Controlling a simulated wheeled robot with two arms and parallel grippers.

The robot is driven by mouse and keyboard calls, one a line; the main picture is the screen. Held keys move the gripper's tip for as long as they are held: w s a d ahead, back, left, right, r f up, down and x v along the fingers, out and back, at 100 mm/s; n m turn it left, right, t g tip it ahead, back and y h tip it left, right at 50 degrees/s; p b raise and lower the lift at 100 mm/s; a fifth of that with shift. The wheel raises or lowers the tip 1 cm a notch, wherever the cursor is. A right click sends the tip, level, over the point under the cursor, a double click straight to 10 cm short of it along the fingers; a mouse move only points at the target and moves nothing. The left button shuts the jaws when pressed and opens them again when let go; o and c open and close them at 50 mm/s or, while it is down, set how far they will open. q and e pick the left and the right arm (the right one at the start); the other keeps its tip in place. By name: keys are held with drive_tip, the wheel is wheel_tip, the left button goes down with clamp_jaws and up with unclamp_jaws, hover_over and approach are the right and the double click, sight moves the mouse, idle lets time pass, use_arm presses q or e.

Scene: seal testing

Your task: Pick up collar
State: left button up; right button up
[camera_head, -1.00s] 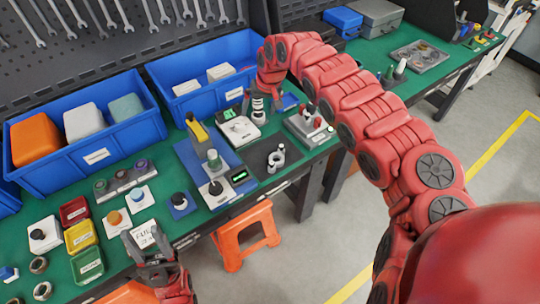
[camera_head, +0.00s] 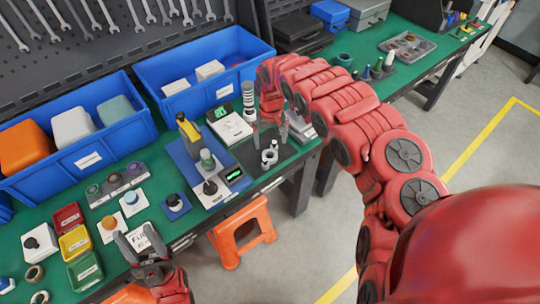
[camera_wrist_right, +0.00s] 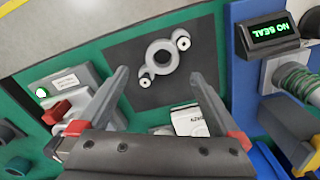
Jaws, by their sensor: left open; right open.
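The likely collar is a grey ring with two side lugs (camera_head: 269,155) on a dark mat near the table's front edge. In the head view this gripper (camera_head: 270,131) is just behind the ring. My left gripper (camera_head: 136,236) is open and empty at the table's front edge.
A blue-based test stand with a "NO SEAL" display (camera_wrist_right: 273,32) is beside the mat (camera_wrist_right: 119,57). A grey box with a red part (camera_wrist_right: 62,105) is on the mat's other side. Blue bins (camera_head: 88,158) line the back.

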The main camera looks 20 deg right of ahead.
sight(270, 158)
drive_tip(key=shift+f, duration=0.6)
drive_tip(key=shift+s+a+f+p, duration=0.1)
drive_tip(key=shift+f+p, duration=0.25)
drive_tip(key=shift+f, duration=0.05)
drive_tip(key=f, duration=0.1)
drive_tip(key=f+p, duration=0.1)
drive_tip(key=f, duration=0.1)
drive_tip(key=shift+s+a, duration=0.1)
drive_tip(key=shift+a, duration=0.1)
drive_tip(key=shift+d+f, duration=0.15)
drive_tip(key=shift+f, duration=0.6)
clamp_jaws()
drive_tip(key=shift+r, duration=0.1)
